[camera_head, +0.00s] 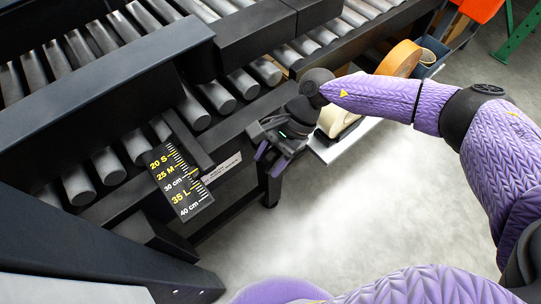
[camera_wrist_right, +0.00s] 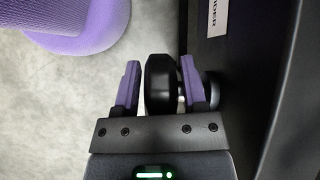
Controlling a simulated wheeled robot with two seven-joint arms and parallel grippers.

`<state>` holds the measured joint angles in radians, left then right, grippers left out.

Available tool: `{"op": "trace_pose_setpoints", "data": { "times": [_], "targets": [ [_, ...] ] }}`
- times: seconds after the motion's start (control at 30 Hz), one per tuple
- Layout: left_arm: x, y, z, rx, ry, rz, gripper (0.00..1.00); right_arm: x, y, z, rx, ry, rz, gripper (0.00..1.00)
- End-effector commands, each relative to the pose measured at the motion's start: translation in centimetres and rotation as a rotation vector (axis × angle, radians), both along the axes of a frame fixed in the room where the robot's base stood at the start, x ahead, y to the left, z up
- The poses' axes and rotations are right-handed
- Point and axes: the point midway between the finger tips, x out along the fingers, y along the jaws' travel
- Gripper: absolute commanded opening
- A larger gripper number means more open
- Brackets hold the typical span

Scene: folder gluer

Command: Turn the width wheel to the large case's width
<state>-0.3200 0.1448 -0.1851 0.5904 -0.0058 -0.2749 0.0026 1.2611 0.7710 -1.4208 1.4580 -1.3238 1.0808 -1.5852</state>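The width wheel (camera_wrist_right: 160,84), a black rounded disc on a short shaft, stands out from the machine's dark side in the right wrist view. My right gripper (camera_wrist_right: 162,88) has its two purple fingers on either side of it, with a narrow gap visible at the left finger. In the head view my right gripper (camera_head: 270,153) is at the machine's front edge and hides the wheel. The width scale (camera_head: 180,180) is a black plate marked 20 S, 25 M, 30 cm, 35 L and 40 cm. I cannot make out a pointer's reading. My left gripper is not in view.
Grey rollers (camera_head: 215,97) run along the machine behind dark rails. A white label (camera_head: 222,168) is beside the scale. An orange tape roll (camera_head: 403,58) and a pale roll (camera_head: 337,118) are on the right. Open grey floor (camera_head: 370,210) lies in front.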

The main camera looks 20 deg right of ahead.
Motion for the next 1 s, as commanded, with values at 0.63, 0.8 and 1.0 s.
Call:
{"op": "trace_pose_setpoints", "data": {
  "times": [0.63, 0.8, 1.0],
  "targets": [
    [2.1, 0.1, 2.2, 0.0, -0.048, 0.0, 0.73, 1.2, -3.5, 5.7, -0.001, -0.004, -0.004, 0.75],
    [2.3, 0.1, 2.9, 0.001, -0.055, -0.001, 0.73, 1.7, -5.1, 7.8, -0.001, -0.002, -0.001, 0.75],
    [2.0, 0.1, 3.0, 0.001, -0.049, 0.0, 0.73, 1.8, -5.5, 8.1, 0.0, 0.002, 0.0, 0.75]
  ]
}}
